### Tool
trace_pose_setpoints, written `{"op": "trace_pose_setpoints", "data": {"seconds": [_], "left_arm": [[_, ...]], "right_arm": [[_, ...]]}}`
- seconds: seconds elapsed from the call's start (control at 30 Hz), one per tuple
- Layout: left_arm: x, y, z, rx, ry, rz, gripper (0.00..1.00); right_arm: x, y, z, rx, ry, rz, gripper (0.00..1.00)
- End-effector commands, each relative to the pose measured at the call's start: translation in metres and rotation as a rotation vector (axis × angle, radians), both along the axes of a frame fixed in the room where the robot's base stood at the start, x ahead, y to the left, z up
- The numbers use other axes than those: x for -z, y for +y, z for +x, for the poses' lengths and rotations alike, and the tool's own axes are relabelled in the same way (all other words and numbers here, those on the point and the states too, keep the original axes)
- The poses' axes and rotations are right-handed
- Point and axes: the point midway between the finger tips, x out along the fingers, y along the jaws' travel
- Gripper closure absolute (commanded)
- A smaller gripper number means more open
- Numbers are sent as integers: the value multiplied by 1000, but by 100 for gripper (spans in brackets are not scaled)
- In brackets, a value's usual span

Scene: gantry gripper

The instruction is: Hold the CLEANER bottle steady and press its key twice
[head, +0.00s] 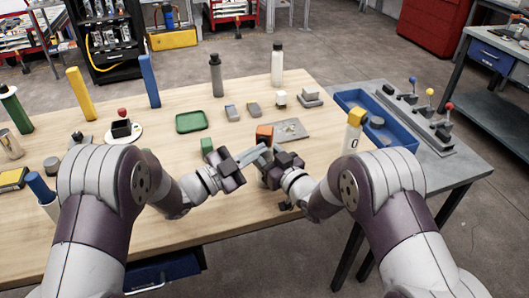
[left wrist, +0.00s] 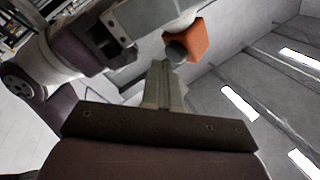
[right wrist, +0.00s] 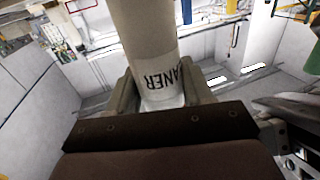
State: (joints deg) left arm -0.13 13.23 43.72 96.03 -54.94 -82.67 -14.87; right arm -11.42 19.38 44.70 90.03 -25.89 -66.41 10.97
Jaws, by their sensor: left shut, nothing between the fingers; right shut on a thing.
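The CLEANER bottle (right wrist: 150,40) is pale, and the letters "ANER" show on it in the right wrist view. My right gripper (right wrist: 160,88) is shut around it, one finger on each side. In the head view the orange head (head: 265,132) of the bottle shows above my right gripper (head: 272,160); the arms hide most of its body. The orange head also shows in the left wrist view (left wrist: 187,40), with a dark round key (left wrist: 176,53) on it. My left gripper (left wrist: 162,72) is shut and empty, its tips close to the key. Whether they touch is unclear.
A white bottle with a yellow cap (head: 354,130) stands at the right, near a blue tray (head: 345,98). A green block (head: 207,146) lies left of my grippers. A grey plate (head: 297,130) lies behind them. A green tray (head: 191,122) is further left.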

Motion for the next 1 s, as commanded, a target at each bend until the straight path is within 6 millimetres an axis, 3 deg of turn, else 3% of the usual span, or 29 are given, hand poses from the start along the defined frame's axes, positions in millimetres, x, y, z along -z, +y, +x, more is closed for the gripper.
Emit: {"op": "trace_pose_setpoints", "data": {"seconds": [0.27,0.7,1.0], "left_arm": [[0,1,-5,0,2,-1,100],[1,10,-57,-1,3,0,100],[1,11,-59,0,1,0,100]], "right_arm": [[0,0,0,0,0,0,91],[0,0,0,0,0,0,91],[0,0,0,0,0,0,91]]}}
